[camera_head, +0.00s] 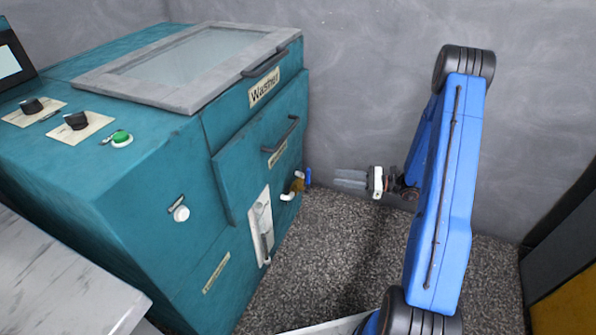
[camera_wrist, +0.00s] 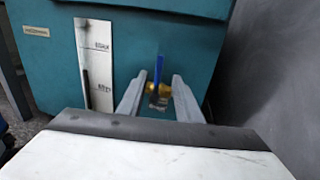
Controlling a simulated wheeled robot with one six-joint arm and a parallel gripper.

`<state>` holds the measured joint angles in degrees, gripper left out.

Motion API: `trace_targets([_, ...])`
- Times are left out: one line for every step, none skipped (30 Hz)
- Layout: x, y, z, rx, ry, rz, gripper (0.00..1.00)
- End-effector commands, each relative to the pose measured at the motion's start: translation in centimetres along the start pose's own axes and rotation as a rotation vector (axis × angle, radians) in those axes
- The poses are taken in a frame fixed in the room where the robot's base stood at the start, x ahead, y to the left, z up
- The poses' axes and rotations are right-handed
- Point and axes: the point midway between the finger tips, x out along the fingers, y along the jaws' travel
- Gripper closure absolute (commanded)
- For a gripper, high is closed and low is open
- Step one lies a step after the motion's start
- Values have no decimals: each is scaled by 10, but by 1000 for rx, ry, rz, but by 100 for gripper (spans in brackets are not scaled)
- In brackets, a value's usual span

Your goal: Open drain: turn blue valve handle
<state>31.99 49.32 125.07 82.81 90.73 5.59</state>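The blue valve handle (camera_head: 308,177) sits on a brass valve (camera_head: 297,186) low on the right side of the teal washer. In the wrist view the blue handle (camera_wrist: 158,70) stands upright on the brass valve body (camera_wrist: 153,88), between the two finger lines. Nothing is held.
The teal washer (camera_head: 150,210) fills the left, with a lid, drawer handle (camera_head: 281,134) and a white level gauge (camera_head: 259,225). A grey wall (camera_head: 370,80) stands behind. Dark speckled floor (camera_head: 310,270) is clear below my gripper. A dark cabinet (camera_head: 565,245) is at right.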

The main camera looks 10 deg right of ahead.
Motion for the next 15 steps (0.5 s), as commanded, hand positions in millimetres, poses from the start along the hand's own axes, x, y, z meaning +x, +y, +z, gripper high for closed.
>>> trace_targets([2, 0, 0, 1, -1, 0, 68])
trace_targets([5, 0, 0, 1, -1, 0, 68])
trace_targets([8, 0, 0, 0, -1, 0, 68])
trace_targets([11, 0, 0, 0, -1, 0, 68])
trace_targets([15, 0, 0, 0, 0, 1, 68])
trace_targets([21, 0, 0, 0, 0, 3, 68])
trace_targets([25, 1, 0, 0, 0, 3, 68])
trace_targets([30, 1, 0, 0, 0, 2, 68])
trace_targets([37, 1, 0, 0, 0, 3, 68])
trace_targets([42, 1, 0, 0, 0, 4, 68])
trace_targets([47, 0, 0, 0, 0, 3, 68])
trace_targets([53, 1, 0, 0, 0, 3, 68])
trace_targets([59, 1, 0, 0, 1, 4, 68])
trace_targets([63, 1, 0, -1, 1, 3, 68])
trace_targets([70, 1, 0, -1, 1, 3, 68])
